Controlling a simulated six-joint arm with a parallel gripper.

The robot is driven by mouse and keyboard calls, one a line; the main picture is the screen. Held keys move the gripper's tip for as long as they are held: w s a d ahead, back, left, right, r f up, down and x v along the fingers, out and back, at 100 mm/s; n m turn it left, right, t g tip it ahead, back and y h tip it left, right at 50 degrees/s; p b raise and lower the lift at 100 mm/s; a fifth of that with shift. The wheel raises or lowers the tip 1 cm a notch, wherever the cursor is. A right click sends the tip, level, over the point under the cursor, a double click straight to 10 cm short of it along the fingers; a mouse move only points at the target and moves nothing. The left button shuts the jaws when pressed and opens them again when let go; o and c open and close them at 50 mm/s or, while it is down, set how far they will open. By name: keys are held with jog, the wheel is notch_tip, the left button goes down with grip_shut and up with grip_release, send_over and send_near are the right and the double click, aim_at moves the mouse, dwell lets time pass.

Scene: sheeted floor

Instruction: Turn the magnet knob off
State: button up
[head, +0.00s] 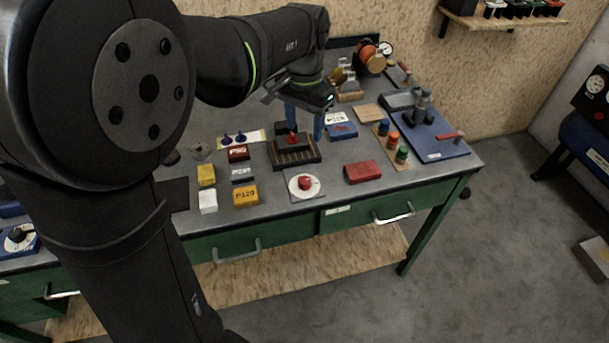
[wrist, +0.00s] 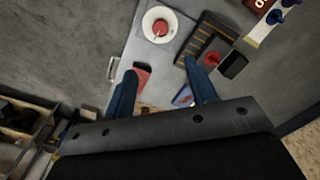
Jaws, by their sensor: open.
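A dark block with a striped top (head: 297,156) sits near the middle of the bench. A small red knob-like part (head: 292,139) shows on it; the wrist view also shows this red part (wrist: 211,59). In front is a white round dial with a red knob (head: 305,183), seen also in the wrist view (wrist: 159,27). No lettering marks either as the magnet knob. My gripper (head: 304,133) is open, its blue fingers pointing down above the rear of the striped block. The wrist view shows the gripper (wrist: 160,67) empty, with the dial beyond the fingertips.
A red box (head: 362,172) lies right of the dial. Yellow, white and dark boxes (head: 246,196) stand to the left. Small coloured jars (head: 393,140) and a blue plate with a tool (head: 430,140) are at the right. Bare bench top shows around the dial.

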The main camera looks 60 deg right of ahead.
aim_at(304, 180)
notch_tip(304, 180, down, 18)
jog(key=shift+r, duration=0.25)
dwell(0.3)
jog(key=c, duration=1)
